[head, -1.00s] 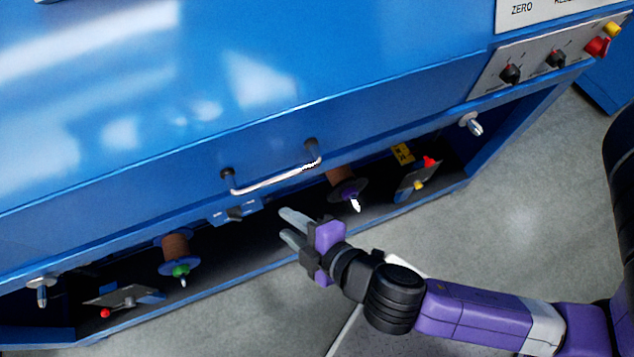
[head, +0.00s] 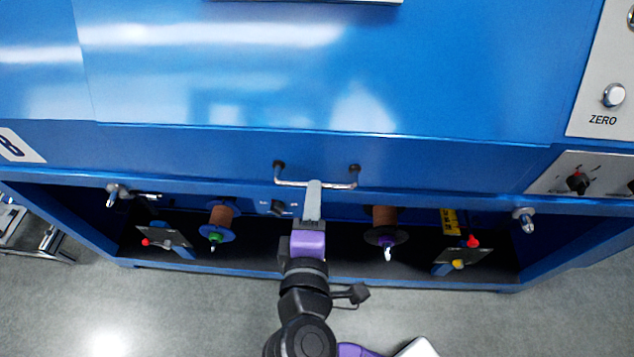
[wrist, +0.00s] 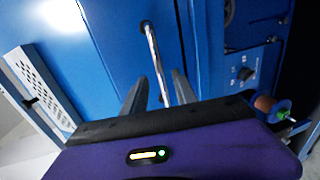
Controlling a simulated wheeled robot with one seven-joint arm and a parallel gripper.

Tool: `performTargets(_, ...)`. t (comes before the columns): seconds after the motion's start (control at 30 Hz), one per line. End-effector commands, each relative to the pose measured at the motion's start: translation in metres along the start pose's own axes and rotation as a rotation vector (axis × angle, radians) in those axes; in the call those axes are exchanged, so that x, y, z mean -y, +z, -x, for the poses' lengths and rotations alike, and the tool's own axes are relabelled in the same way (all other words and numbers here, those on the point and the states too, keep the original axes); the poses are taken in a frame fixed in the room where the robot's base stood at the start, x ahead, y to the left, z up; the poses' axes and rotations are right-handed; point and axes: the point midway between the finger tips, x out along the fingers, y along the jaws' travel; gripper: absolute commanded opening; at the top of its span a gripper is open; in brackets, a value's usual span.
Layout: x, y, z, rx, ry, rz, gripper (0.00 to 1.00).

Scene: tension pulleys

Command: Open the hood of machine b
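The blue hood (head: 250,100) of machine B is down and fills the upper part of the head view; it also shows in the wrist view (wrist: 100,50). A silver bar handle (head: 340,186) with dark mounts sits on its lower front edge. My gripper (head: 314,190) is at the middle of the handle in the head view. In the wrist view the handle (wrist: 153,50) runs between the two separated fingers of my gripper (wrist: 160,82). The fingers stand apart from the bar, so they do not appear closed on it. Their exact depth along the bar is hard to tell.
A "B" label (head: 18,146) marks the front at left. Below the hood is an open bay with brown spools (head: 222,214), (head: 384,215) and metal pegs (head: 523,218). A control panel (head: 590,178) with knobs is at right. Grey floor lies in front.

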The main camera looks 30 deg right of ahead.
Motion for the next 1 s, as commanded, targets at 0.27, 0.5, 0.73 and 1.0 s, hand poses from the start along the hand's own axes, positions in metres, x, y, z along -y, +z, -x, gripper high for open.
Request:
performTargets(0.27,0.000,0.000,-0.038,0.000,-0.001,0.000,0.34)
performTargets(0.5,0.001,0.000,-0.049,-0.002,-0.002,-0.001,0.34)
performTargets(0.73,0.001,0.000,-0.048,-0.002,-0.002,-0.001,0.24)
performTargets(1.0,0.001,0.000,-0.048,-0.002,-0.002,0.000,0.00)
